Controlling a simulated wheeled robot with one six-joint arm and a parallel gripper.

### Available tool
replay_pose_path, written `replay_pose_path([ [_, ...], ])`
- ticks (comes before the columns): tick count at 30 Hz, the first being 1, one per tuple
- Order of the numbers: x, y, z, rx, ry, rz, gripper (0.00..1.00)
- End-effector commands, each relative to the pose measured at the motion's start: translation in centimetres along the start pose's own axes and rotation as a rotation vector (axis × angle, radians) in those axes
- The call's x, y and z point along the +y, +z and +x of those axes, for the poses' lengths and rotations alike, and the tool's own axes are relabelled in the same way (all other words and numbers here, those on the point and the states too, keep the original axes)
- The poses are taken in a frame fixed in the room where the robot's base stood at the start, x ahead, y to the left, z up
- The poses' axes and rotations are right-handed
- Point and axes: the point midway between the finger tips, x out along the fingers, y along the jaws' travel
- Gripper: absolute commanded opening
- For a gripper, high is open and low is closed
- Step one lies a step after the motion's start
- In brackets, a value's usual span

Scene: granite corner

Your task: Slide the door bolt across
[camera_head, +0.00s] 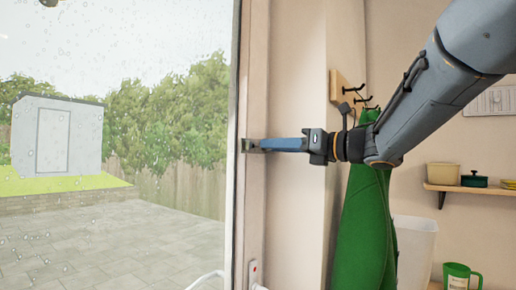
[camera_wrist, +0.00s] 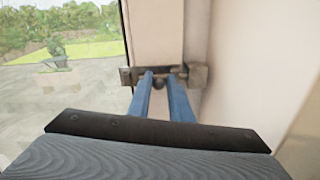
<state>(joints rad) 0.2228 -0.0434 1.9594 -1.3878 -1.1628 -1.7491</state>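The door bolt (camera_wrist: 197,75) is a small dark metal fitting across the pale door frame. In the wrist view a bracket end (camera_wrist: 127,76) shows at its left and a round dark knob (camera_wrist: 158,84) in its middle. My gripper (camera_wrist: 161,76) has two blue fingers reaching to the bolt, one on each side of the knob. They stand apart, with a narrow gap seemingly left beside the knob; firm contact is not visible. In the head view my gripper (camera_head: 252,146) comes in level from the right, and its tips hide most of the bolt (camera_head: 245,146).
The glass door pane (camera_head: 120,120) is on the left, with a patio and shed outside. A green garment (camera_head: 366,225) hangs from a hook rack (camera_head: 346,90) close behind my arm. A shelf (camera_head: 470,188) with pots and a green mug (camera_head: 461,276) are at right.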

Motion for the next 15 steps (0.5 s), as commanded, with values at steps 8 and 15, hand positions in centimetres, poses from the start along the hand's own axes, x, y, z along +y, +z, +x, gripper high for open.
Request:
replay_pose_path([
  [8, 0.1, -0.1, 0.1, 0.003, 0.002, 0.000, 0.32],
  [15, 0.0, -0.2, -1.2, 0.002, 0.000, -0.001, 0.32],
])
